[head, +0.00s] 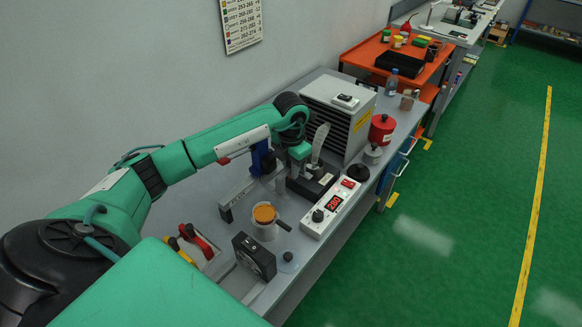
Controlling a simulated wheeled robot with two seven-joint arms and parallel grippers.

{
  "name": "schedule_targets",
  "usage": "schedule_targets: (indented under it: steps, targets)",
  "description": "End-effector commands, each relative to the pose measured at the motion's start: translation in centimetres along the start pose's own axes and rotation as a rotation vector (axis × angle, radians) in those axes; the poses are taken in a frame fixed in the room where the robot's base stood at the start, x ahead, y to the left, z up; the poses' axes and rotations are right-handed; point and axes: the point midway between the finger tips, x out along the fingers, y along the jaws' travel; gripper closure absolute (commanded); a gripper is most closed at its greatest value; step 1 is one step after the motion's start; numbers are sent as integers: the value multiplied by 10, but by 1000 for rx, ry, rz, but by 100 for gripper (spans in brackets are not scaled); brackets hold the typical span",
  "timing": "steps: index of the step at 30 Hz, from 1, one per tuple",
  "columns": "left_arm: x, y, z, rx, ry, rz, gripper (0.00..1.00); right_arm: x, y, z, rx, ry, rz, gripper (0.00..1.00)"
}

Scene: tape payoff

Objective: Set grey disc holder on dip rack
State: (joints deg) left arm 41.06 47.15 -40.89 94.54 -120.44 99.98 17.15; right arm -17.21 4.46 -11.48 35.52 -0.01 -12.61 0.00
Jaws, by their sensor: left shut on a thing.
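My left gripper (304,163) reaches over the grey bench and points down. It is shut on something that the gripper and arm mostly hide. A light grey upright piece (320,143), which looks like the grey disc holder, stands at the gripper's right side. A low black block (313,184) lies just below the gripper and may be the dip rack; I cannot tell whether the held piece touches it. My right gripper is not in view.
A vented box (340,118) stands behind the gripper. A white controller with a red display (332,207), a tub with orange contents (264,221), a black dial device (254,257) and red-handled tools (198,243) stand nearer. A red can (382,130) stands right.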

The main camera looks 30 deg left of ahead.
Motion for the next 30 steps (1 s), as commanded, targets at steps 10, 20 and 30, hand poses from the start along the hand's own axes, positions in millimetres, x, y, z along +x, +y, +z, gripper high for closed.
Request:
schedule_targets:
  steps: [10,20,30]
  targets:
    - [4,0,0,0,-1,0,100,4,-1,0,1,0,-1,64]
    - [5,0,0,0,0,0,55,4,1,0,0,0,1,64]
    - [5,0,0,0,0,0,29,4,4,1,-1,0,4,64]
